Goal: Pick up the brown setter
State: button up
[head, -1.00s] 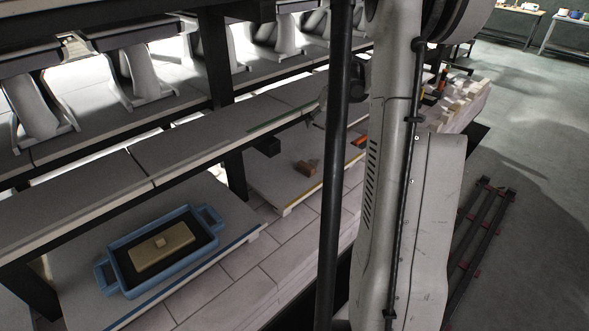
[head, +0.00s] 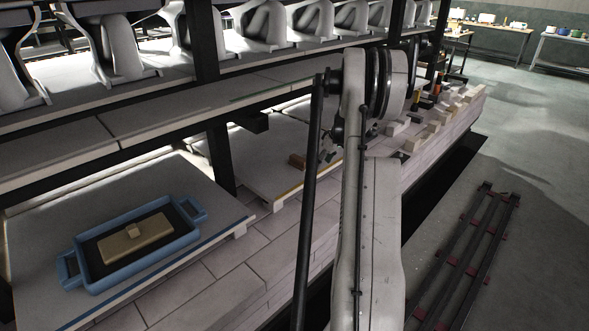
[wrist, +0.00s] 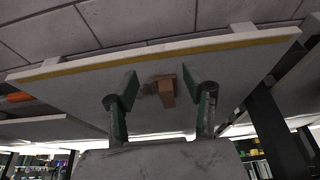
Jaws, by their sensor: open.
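The brown setter (head: 297,161) is a small brown block on the lower pale shelf slab, just right of the dark post in the head view. In the wrist view the brown setter (wrist: 167,97) shows between and beyond the two green-faced fingers, with a darker patch at its left side. My gripper (wrist: 160,78) is open and empty, its fingers spread on either side of the setter in the picture. In the head view my gripper (head: 327,155) is small and partly hidden by my arm, just right of the setter. I see no contact.
A pale slab (wrist: 85,72) with a yellow front edge bears the setter. A shelf (head: 165,112) runs above it, with a dark post (head: 221,160) to the left. A blue tray (head: 180,245) holding a beige lidded block stands left. An orange item (wrist: 18,97) lies left in the wrist view.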

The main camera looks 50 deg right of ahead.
jog(key=b, duration=0.1)
send_near(299, 158)
jog(key=x, duration=0.5)
jog(key=shift+b+x, duration=0.55)
jog(key=shift+x, duration=2)
jog(key=shift+f+b, duration=0.25)
jog(key=shift+b, duration=0.05)
jog(key=c, duration=1)
jog(key=shift+o, duration=0.2)
jog(key=shift+r, duration=0.15)
